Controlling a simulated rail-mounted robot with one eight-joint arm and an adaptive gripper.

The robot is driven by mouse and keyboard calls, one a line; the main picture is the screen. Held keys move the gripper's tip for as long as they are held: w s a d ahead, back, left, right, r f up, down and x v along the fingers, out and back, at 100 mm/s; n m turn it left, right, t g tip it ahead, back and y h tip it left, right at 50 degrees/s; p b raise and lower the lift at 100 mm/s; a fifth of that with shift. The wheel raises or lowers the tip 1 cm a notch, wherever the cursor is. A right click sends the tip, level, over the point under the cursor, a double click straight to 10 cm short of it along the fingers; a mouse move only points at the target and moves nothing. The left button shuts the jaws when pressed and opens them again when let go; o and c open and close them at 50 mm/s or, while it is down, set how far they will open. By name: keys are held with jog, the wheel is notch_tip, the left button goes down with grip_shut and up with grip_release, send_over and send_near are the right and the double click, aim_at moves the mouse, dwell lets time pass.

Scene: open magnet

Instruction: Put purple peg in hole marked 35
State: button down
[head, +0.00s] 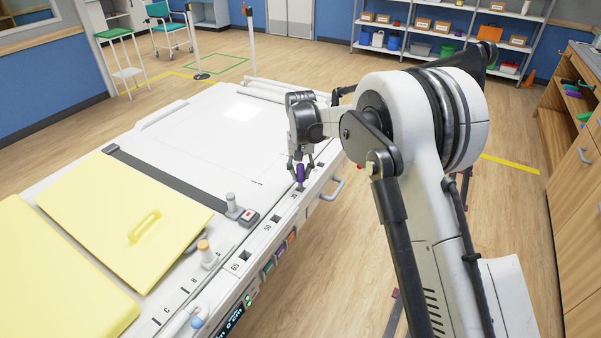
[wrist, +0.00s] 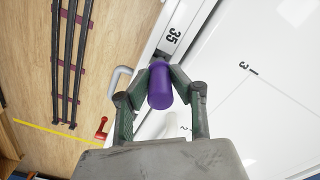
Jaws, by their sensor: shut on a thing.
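The purple peg (head: 300,174) is upright between the fingers of my gripper (head: 301,167), which is shut on it. In the wrist view the peg (wrist: 160,88) is between both fingertips and points toward the rail. The mark 35 (wrist: 172,37) is on the white rail just beyond the peg's far end in the wrist view. In the head view the peg's lower end is at the rail by that mark (head: 294,196). The hole marked 35 is mostly hidden by the peg and fingers. I cannot tell whether the tip has entered it.
The rail also has dark square holes marked 50 (head: 275,219) and 65 (head: 245,257). Yellow pads (head: 125,215) lie at left. A grey side handle (head: 333,190) juts from the bed's edge.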

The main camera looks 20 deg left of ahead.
aim_at(300, 179)
jog(key=shift+f+b, duration=1.45)
jog(key=shift+f, duration=0.5)
jog(key=c, duration=1.5)
grip_release()
jog(key=shift+o, duration=0.2)
jog(key=shift+r, duration=0.1)
